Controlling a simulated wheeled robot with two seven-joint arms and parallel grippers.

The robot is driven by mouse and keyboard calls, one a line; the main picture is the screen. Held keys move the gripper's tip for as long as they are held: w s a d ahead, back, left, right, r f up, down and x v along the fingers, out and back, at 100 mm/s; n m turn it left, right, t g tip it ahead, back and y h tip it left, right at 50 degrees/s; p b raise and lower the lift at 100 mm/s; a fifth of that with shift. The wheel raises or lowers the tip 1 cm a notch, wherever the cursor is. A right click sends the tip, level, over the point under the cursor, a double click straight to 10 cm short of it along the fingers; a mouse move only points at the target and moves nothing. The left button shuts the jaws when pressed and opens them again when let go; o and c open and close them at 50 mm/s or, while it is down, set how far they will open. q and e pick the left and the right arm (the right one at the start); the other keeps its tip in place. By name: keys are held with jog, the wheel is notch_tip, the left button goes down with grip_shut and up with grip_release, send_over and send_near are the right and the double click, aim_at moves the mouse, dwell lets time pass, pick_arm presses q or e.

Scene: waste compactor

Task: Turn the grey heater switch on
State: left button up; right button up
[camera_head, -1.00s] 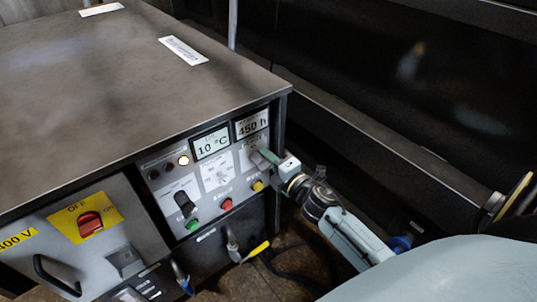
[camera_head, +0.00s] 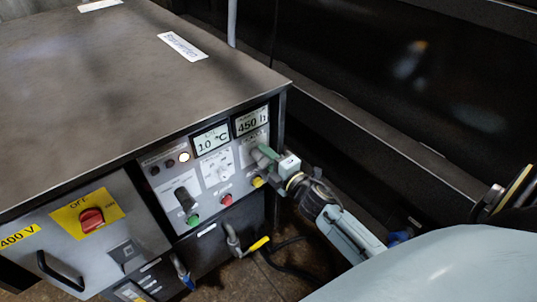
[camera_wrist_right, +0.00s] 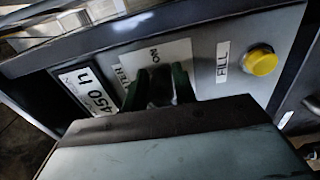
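The heater switch (camera_wrist_right: 160,92) is a dark grey knob at the right of the control panel, under the 450 h display. My right gripper (camera_head: 262,154) is at it and largely covers it in the head view. In the right wrist view the two green fingers of my right gripper (camera_wrist_right: 161,86) stand apart, one on each side of the switch. I cannot tell whether they press on it. The label behind it shows "ON" and part of another word. My left gripper is not in view.
A yellow button (camera_wrist_right: 261,62) marked FILL sits close beside the switch. Red (camera_head: 225,200) and green (camera_head: 193,219) buttons, a dial (camera_head: 222,172) and a dark switch (camera_head: 184,198) are further left. A red OFF switch (camera_head: 91,219) is on the left cabinet face.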

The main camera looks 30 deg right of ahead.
jog(key=shift+o, duration=0.6)
jog(key=shift+a, duration=0.15)
jog(key=shift+s, duration=0.1)
